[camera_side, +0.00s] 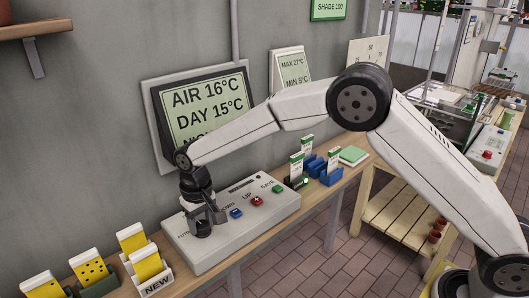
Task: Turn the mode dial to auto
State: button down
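The control box (275,215) is a pale grey panel on the narrow wall shelf. A dark round dial (203,230) sits near its left end, with small lettering beside it that I cannot read in full. My gripper (205,217) points down right at the dial from above. Its fingers overlap the dial in this view, and I cannot tell whether they touch or grip it. The dial's pointer direction is hidden. A blue button (236,213), a red button (257,201) and a green button (278,189) lie to the right, near the labels DOWN, UP and SAVE.
A wall display (205,107) reads AIR 16°C and DAY 15°C, its lower part hidden by my arm. Yellow cards in holders (147,263) stand left of the box. Blue holders with labelled packets (315,165) and a green pad (353,155) are to the right.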

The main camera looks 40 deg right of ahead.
aim_at(201, 223)
jog(key=shift+n, duration=0.3)
jog(key=n, duration=0.5)
jog(key=shift+a+n, duration=0.1)
jog(key=shift+n, duration=0.3)
jog(key=n, duration=0.5)
jog(key=shift+n, duration=0.3)
jog(key=shift+c, duration=0.9)
grip_release()
jog(key=shift+r, duration=0.2)
jog(key=shift+w+r, duration=0.1)
jog(key=shift+r, duration=3.65)
